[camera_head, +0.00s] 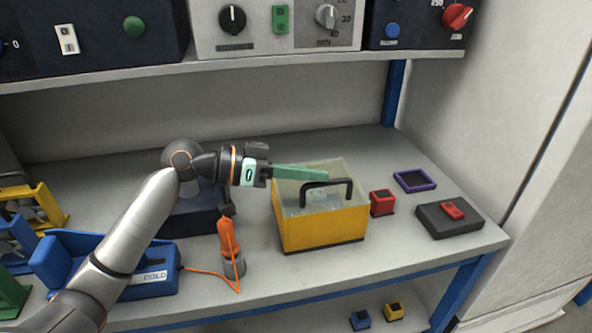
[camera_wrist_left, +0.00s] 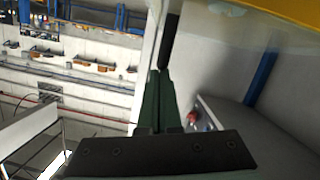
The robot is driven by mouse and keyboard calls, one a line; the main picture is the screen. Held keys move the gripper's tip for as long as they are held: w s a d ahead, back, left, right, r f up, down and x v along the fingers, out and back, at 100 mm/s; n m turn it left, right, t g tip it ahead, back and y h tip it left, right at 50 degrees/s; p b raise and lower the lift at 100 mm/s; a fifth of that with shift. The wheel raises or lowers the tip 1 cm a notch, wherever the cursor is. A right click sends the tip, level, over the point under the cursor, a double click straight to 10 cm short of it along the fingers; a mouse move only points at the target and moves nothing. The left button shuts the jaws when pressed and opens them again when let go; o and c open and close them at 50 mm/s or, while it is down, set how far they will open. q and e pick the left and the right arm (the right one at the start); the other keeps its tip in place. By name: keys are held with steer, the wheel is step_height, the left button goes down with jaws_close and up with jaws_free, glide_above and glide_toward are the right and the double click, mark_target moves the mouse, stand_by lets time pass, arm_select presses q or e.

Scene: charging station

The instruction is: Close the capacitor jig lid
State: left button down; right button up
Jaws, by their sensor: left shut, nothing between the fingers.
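The capacitor jig is a yellow box (camera_head: 322,229) with a clear upper part and an arched black handle (camera_head: 328,183) near its front. Part of its yellow body (camera_wrist_left: 290,9) shows at the top right of the left wrist view. The clear lid (camera_head: 298,196) is hard to make out, and I cannot tell whether it is fully down. My left gripper (camera_head: 332,173) reaches in from the left. Its green fingers (camera_wrist_left: 158,74) are together and empty, just behind the handle at the box's top. I cannot tell whether they touch it. My right gripper is not in view.
A red block (camera_head: 382,203) stands close to the jig's right. A purple frame (camera_head: 414,180) and a dark pad (camera_head: 447,220) lie farther right. An orange-handled tool (camera_head: 229,240) stands to the left. A shelf with instruments (camera_head: 280,22) overhangs the back.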

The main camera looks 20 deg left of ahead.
arm_select(q)
steer(key=b+v, duration=0.1)
steer(key=v, duration=1.1)
steer(key=shift+a+r, duration=0.1)
